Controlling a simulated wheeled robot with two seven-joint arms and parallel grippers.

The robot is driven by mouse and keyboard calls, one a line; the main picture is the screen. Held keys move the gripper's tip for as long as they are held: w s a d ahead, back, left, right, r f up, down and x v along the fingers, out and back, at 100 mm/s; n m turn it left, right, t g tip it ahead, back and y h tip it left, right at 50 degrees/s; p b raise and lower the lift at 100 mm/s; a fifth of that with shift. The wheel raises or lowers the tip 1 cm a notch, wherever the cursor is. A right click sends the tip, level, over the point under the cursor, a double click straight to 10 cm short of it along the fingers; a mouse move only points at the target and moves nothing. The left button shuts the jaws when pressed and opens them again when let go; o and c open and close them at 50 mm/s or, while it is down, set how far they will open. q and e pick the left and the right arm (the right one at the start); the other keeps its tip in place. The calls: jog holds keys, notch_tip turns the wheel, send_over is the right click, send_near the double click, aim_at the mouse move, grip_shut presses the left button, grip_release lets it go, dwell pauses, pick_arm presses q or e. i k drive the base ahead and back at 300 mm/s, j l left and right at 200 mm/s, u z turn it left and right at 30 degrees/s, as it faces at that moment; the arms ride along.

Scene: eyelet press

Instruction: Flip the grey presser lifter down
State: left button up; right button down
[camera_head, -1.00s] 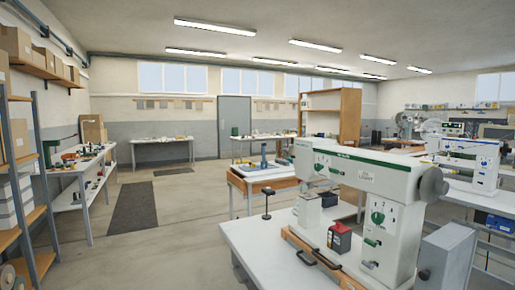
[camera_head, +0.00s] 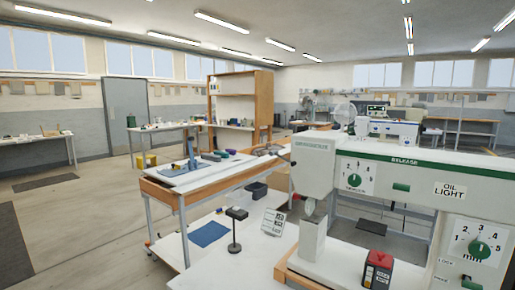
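The press is a large white machine (camera_head: 410,172) at the right, shaped like a sewing machine, with a green strip marked RELEASE and dials with green knobs. Its head (camera_head: 316,168) hangs over the work table at the left end of the arm. I cannot tell whether this part is the presser lifter, nor whether the lifter is up or down. The lower right of the machine is cut off by the frame. Neither of my grippers is in view.
A red and black box (camera_head: 378,271) stands by the press. A black-topped stand (camera_head: 236,229) and a white printed card (camera_head: 273,221) are on the white table (camera_head: 230,271). A wood-edged bench (camera_head: 160,192) stands behind. Open floor (camera_head: 85,228) lies at the left.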

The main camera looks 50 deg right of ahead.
aim_at(275, 152)
jog(key=i+z, duration=0.3)
jog(key=z, duration=0.15)
jog(key=i+z, duration=0.3)
jog(key=z, duration=0.2)
jog(key=i+j+z, duration=0.15)
jog(key=z, duration=0.3)
jog(key=i+j, duration=0.05)
jog(key=i, duration=0.05)
